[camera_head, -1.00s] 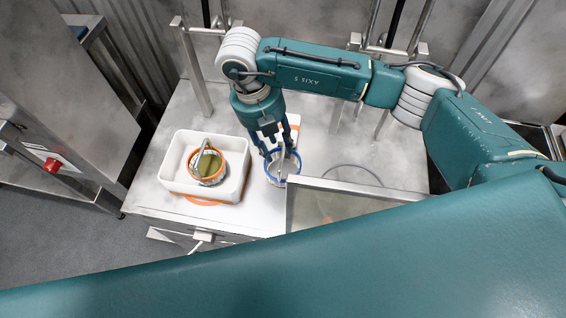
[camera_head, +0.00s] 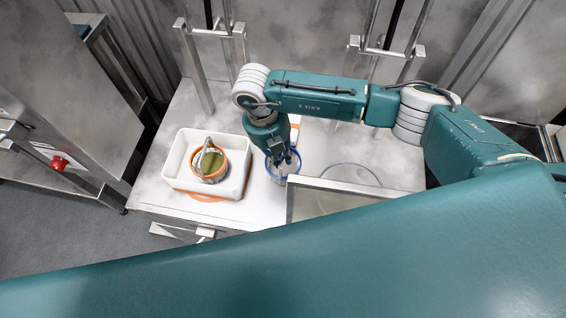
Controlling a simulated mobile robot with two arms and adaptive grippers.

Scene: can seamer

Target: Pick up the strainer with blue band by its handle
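The strainer with blue band (camera_head: 270,172) stands on the steel table, left of a metal-framed box. My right gripper (camera_head: 285,165) reaches down over it from above, its fingers at the strainer's handle and opening. The arm and fingers cover much of the strainer and its handle, so I cannot tell whether the fingers are closed on the handle. My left gripper is not in view.
A white tub (camera_head: 177,160) on the left holds a strainer with an orange band (camera_head: 222,177) and upright handle. An orange rim shows under the tub. The metal-framed box (camera_head: 330,186) stands close on the right. Upright steel posts with crossbars stand behind.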

